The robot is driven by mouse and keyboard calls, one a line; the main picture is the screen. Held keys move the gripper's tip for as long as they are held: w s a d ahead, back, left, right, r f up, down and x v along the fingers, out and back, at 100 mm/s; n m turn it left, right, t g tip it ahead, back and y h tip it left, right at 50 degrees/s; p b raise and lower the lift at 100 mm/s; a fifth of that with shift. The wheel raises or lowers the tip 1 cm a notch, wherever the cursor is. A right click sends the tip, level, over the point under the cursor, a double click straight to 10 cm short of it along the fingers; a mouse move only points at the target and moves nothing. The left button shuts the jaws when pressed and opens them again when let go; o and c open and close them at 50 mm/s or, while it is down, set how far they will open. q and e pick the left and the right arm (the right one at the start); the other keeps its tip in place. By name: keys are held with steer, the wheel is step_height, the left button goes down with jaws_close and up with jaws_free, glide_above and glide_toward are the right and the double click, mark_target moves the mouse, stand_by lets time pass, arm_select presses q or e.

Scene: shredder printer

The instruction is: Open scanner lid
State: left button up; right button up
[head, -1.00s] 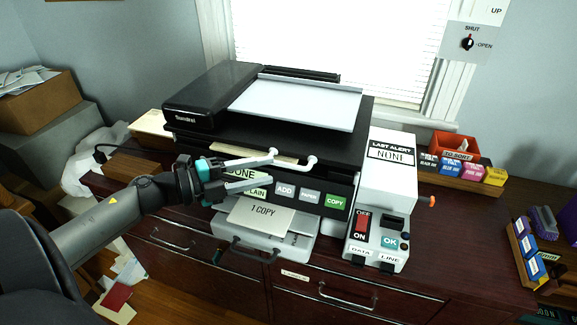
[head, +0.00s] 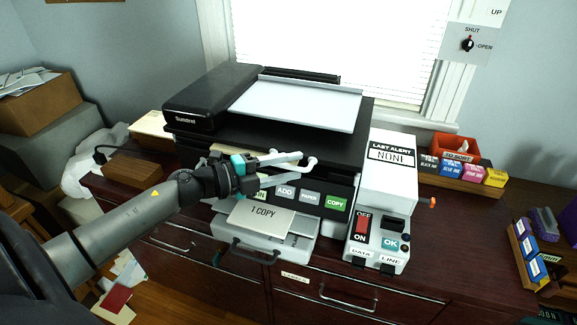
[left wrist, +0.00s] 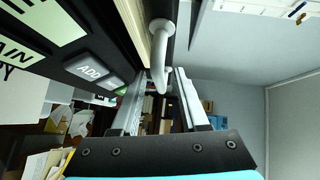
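The printer's scanner lid (head: 296,101) is down: a black housing with a pale grey flat panel on top, in the head view. A white handle (head: 311,164) projects at the front, under the lid's edge. My left gripper (head: 296,160) is at this handle, just above the button panel. In the left wrist view the white handle (left wrist: 160,62) reaches toward the gap between the two fingers (left wrist: 157,92). The fingers are apart, and I cannot tell whether either touches the handle. My right gripper is not in view.
Below the handle is a button panel with a green COPY button (head: 335,203). Under it is a paper tray (head: 262,243). A white control box (head: 378,232) stands right of the printer. Coloured cartridges (head: 467,171) are farther right. The desk between is clear.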

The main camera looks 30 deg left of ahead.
arm_select(q)
jaws_close()
stand_by(1.3)
